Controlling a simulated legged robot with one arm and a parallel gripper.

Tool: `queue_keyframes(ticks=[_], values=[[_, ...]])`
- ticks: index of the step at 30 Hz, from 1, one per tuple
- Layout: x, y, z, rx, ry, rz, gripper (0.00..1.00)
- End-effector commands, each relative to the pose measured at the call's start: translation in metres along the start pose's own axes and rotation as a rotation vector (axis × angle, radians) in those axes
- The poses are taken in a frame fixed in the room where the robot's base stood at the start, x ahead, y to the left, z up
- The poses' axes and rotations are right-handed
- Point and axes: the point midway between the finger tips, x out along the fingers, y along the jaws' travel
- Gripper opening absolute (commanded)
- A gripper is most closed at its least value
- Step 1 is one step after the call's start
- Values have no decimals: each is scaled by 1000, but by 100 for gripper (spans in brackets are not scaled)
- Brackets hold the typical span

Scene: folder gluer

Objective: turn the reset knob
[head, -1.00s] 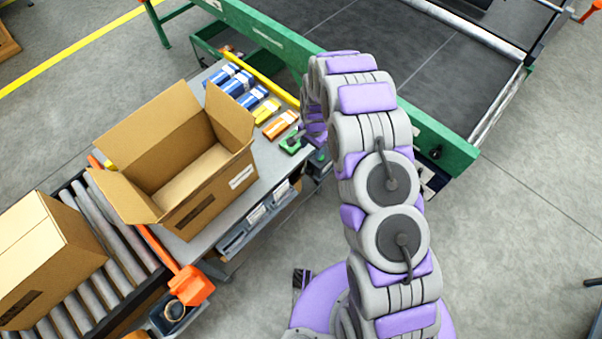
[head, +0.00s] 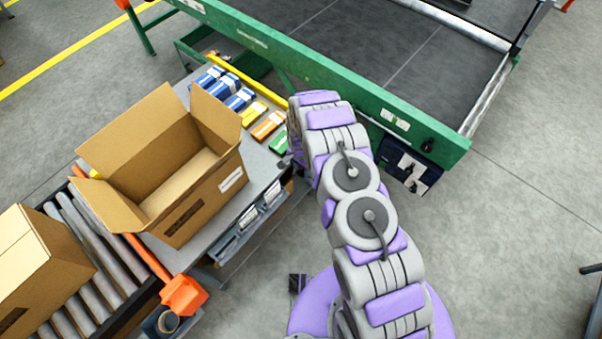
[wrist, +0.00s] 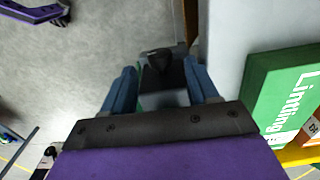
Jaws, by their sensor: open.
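In the wrist view my gripper (wrist: 160,84) is open, with a blue finger on each side. A black knob-like part (wrist: 157,58), which looks like the reset knob, shows between and just beyond the fingertips. It sits on a small grey and green body, partly hidden by my gripper. I cannot tell whether the fingers touch it. In the head view my arm hides my gripper at the right edge of the grey table (head: 213,243). A dark bit of a part shows beside the arm there. No label or mark on the knob is readable.
A green carton (wrist: 283,100) lies close to the right of my gripper in the wrist view. Blue, yellow and orange cartons (head: 268,125) lie behind the open cardboard box (head: 205,200). The green machine frame (head: 320,68) stands beyond my arm. Floor at right is clear.

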Motion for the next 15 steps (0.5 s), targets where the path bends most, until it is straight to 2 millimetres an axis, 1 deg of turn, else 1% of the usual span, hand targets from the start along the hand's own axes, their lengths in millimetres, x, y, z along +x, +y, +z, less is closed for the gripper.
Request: queue_keyframes(ticks=[1,3,6,10,15], values=[[11,1,1,0,-1,2,59],[21,1,1,0,-1,2,59],[31,1,1,0,-1,1,59],[37,1,0,0,-1,0,59],[39,2,0,0,-2,-1,59]])
